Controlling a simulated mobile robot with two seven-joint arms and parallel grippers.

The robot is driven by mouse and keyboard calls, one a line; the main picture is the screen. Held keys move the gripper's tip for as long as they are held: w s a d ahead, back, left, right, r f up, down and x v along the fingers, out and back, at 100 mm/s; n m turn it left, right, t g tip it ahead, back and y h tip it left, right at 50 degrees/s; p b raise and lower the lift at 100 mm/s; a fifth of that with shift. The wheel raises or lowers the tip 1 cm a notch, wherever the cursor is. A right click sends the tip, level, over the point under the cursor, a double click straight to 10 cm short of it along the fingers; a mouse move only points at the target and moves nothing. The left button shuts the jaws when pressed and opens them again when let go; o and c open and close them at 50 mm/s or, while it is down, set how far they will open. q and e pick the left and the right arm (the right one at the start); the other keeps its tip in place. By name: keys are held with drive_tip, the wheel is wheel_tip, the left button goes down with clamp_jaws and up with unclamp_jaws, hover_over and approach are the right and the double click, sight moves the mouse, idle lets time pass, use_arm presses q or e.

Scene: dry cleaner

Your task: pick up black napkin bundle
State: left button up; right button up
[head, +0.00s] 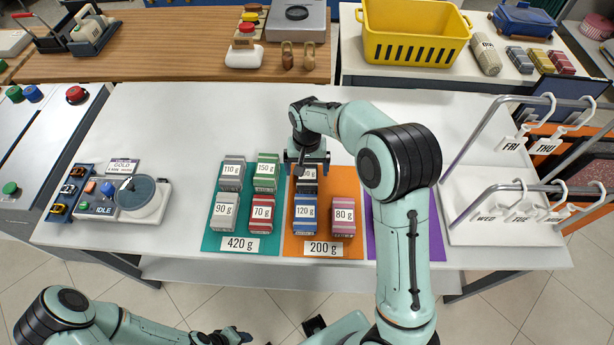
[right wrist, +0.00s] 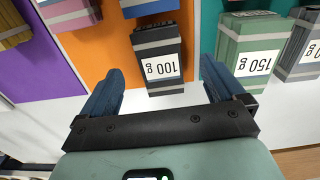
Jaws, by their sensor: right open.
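The black napkin bundle (right wrist: 153,45) has a pale band and a tag reading 100 g. It lies on the orange mat (right wrist: 112,70) in the right wrist view, ahead of and between the open fingers of my right gripper (right wrist: 162,80). The fingers look apart from it. In the head view, my right gripper (head: 307,165) is over the back of the orange mat and hides most of the black bundle (head: 306,187). My left gripper (head: 232,337) is low at the bottom edge, away from the table; its jaws are unclear.
A blue bundle (head: 305,212) and a pink bundle (head: 343,217) share the orange mat. A green bundle (right wrist: 248,50) stands close on the teal mat. My right arm covers much of the purple mat (head: 437,235). A tag rack (head: 500,190) stands right; the white tabletop behind is clear.

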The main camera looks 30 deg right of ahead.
sight(307, 180)
drive_tip(key=shift+s+f, duration=0.2)
drive_tip(key=shift+f, duration=2.95)
drive_tip(key=c, duration=1.1)
